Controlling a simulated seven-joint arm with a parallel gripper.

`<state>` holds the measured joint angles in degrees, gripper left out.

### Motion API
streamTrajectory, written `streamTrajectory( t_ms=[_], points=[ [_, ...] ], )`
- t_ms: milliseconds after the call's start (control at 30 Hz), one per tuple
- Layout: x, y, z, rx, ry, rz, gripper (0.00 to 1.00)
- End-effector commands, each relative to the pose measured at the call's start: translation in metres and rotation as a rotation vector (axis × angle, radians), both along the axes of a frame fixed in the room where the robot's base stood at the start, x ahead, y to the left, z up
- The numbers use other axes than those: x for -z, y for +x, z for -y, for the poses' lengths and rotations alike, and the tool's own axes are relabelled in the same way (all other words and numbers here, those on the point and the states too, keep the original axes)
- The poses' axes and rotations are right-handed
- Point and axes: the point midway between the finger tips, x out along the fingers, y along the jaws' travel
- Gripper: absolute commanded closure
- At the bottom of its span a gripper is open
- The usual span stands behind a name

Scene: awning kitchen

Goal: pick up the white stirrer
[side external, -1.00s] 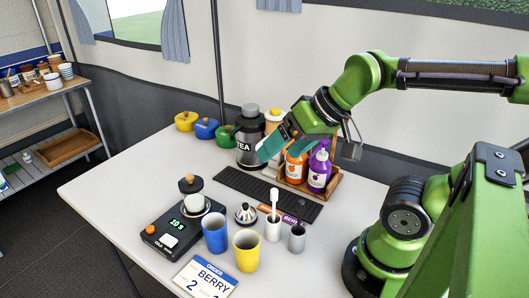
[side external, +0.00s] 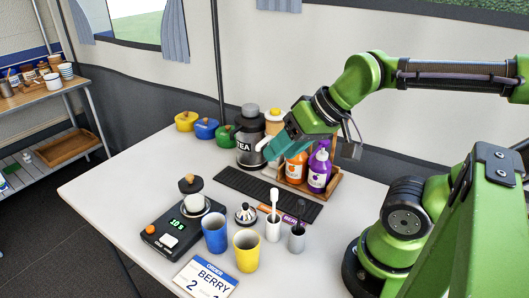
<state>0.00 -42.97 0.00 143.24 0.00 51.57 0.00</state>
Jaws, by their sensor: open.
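The white stirrer (side external: 275,197) stands upright in a small white cup (side external: 273,231) near the middle of the table, its rounded head up. A dark stirrer (side external: 300,208) stands in the grey cup (side external: 297,241) just to the right. My gripper (side external: 270,150) has teal fingers and is open. It is in the air above and behind the white stirrer, well apart from it, in front of the tea canister and by the bottles. The gap between its fingers is hard to make out.
A blue cup (side external: 215,234) and a yellow cup (side external: 247,251) stand left of the stirrer cups. A black drip mat (side external: 238,186), the tea canister (side external: 249,149) and a wooden bottle caddy (side external: 331,186) are behind. A scale (side external: 165,236) is at left.

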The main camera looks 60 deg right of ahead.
Motion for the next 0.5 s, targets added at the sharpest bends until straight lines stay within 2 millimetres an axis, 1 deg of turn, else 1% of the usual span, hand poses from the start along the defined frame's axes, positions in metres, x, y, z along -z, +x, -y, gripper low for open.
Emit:
streamTrajectory(
  t_ms=[167, 233, 300, 367, 500],
  points=[
    [0.0, 0.0, 0.0, 0.0, 0.0, -0.001, 0.51],
    [0.004, 0.001, -0.001, -0.005, -0.001, -0.016, 0.51],
    [0.006, 0.007, -0.003, -0.016, -0.008, -0.043, 0.51],
    [0.008, 0.013, -0.004, -0.028, -0.024, -0.094, 0.51],
    [0.011, 0.025, -0.004, -0.035, -0.074, -0.306, 0.51]
  ],
)
